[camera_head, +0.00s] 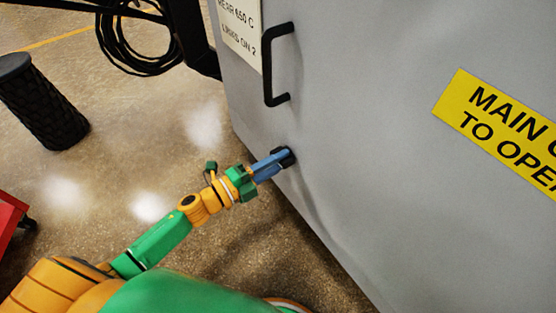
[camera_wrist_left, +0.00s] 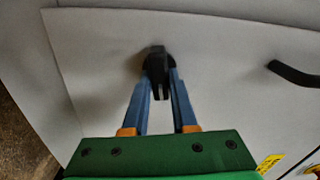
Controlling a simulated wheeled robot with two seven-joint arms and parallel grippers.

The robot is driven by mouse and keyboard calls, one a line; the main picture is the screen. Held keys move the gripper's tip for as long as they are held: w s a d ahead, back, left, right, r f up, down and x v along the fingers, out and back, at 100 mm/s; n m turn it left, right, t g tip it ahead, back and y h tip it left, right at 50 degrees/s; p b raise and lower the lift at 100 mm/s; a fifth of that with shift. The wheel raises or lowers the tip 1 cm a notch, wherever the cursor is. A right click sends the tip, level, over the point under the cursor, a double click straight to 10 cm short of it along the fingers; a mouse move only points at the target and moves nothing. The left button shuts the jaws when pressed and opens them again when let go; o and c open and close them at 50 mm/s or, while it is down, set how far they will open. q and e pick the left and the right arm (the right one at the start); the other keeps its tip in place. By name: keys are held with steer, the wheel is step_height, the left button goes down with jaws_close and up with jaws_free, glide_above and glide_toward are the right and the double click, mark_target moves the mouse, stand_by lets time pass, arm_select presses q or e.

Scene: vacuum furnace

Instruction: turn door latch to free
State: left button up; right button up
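The door latch (camera_head: 287,156) is a small black knob low on the grey furnace door (camera_head: 360,110), below the black door handle. It also shows in the left wrist view (camera_wrist_left: 158,68), where its dark lever points down toward the gripper. My left gripper (camera_head: 278,161) has its blue fingers at the latch. In the left wrist view the fingertips (camera_wrist_left: 159,82) lie on both sides of the latch and appear to touch it, converging on it. The far side of the latch is hidden. My right gripper is in neither view.
A black bar handle (camera_head: 272,66) stands out from the door above the latch. A yellow sign (camera_head: 505,130) is at the right. A dark ribbed cylinder (camera_head: 45,102) and a red object (camera_head: 10,215) stand at the left. Black cables (camera_head: 135,45) hang at the top.

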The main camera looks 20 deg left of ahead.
arm_select(q)
steer(key=o, duration=0.4)
steer(key=v, duration=0.7)
